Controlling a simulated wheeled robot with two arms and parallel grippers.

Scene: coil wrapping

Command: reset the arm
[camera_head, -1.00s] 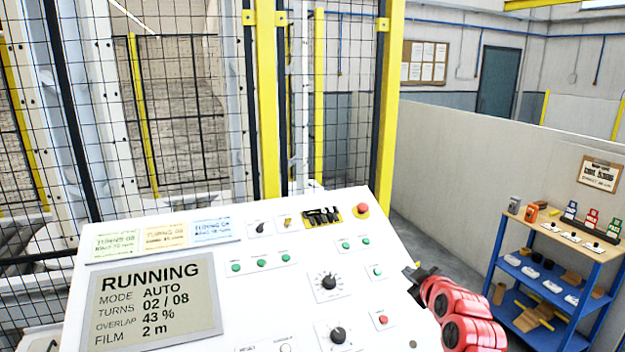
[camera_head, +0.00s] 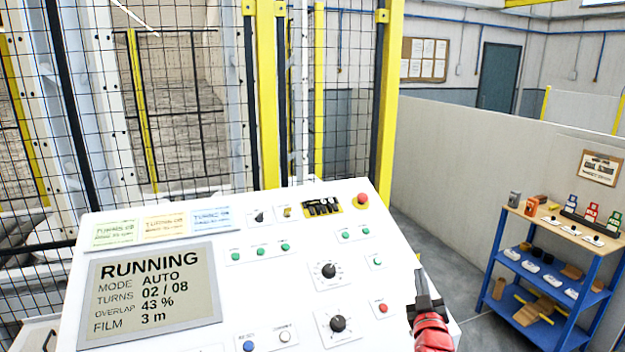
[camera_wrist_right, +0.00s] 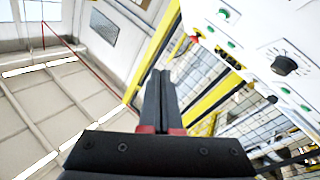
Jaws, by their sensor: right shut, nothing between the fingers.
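My right arm comes in at the bottom right of the head view, with its red wrist low beside the white control panel (camera_head: 290,260). My right gripper (camera_head: 420,278) is shut and empty, its dark fingers pointing up along the panel's right edge. In the right wrist view the two black fingers of the right gripper (camera_wrist_right: 161,80) lie together, with the panel's knobs and green buttons at the upper right. The panel screen (camera_head: 150,296) reads RUNNING, AUTO, turns 02 / 08, overlap 43 %, film 3 m. My left gripper is not in view.
A black mesh fence with yellow posts (camera_head: 268,100) stands behind the panel. A blue shelf (camera_head: 505,275) with a wooden top and several small items stands at the right, before a low grey wall (camera_head: 450,160). The floor between panel and shelf is clear.

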